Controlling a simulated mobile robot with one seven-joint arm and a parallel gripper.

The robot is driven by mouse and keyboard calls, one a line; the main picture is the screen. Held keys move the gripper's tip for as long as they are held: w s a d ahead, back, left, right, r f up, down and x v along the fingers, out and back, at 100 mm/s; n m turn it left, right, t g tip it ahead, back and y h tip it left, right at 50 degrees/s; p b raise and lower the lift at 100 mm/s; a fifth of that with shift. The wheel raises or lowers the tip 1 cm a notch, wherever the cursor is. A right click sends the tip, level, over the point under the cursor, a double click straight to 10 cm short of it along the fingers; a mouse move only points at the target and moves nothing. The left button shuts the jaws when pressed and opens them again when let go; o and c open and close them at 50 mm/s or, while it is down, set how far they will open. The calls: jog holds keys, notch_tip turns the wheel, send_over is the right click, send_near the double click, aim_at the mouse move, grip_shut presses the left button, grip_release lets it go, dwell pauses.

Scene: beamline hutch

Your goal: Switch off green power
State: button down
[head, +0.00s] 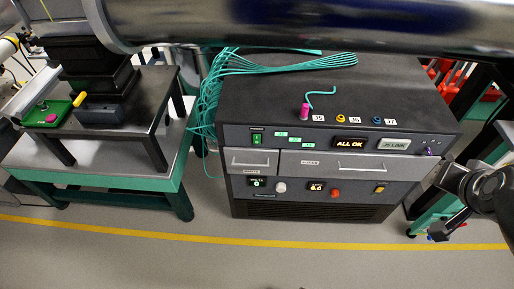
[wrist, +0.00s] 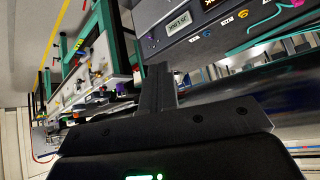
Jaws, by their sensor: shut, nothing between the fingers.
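The green power switch (head: 257,138) is a small lit green rocker under a POWER label. It sits at the upper left of the dark cabinet's front panel (head: 232,138) in the head view. It cannot be made out in the wrist view. My gripper (head: 446,168) is at the cabinet's right end in the head view, far to the right of the switch.
The cabinet carries an ALL OK display (head: 350,143), a JS LINK display (head: 394,145), drawers with handles (head: 352,167) and lower knobs. Teal cables (head: 207,105) hang at its left. A large metal pipe (head: 300,25) crosses above. Floor in front is clear.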

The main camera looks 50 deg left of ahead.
aim_at(257, 142)
jog(key=w+a+f+n+t+y, duration=0.15)
jog(key=a+f, duration=0.25)
jog(key=a, duration=0.5)
jog(key=a+f+n+y, duration=0.15)
jog(key=a+f, duration=0.25)
jog(key=a, duration=0.5)
jog(key=w+a+f+y, duration=0.1)
jog(key=a+f+y, duration=0.15)
jog(key=a, duration=0.65)
jog(key=s+a+f+n+t+y, duration=0.1)
jog(key=s+a+f, duration=0.5)
jog(key=s+f, duration=0.3)
jog(key=s+a+f+n+t+y, duration=0.1)
jog(key=s+a+f+n+y, duration=0.1)
jog(key=s+a+f, duration=0.5)
jog(key=s+f, duration=0.1)
jog(key=s, duration=0.2)
jog(key=shift+f, duration=0.4)
jog(key=shift+t, duration=0.25)
jog(key=x, duration=1.4)
jog(key=shift+s+a+r, duration=0.1)
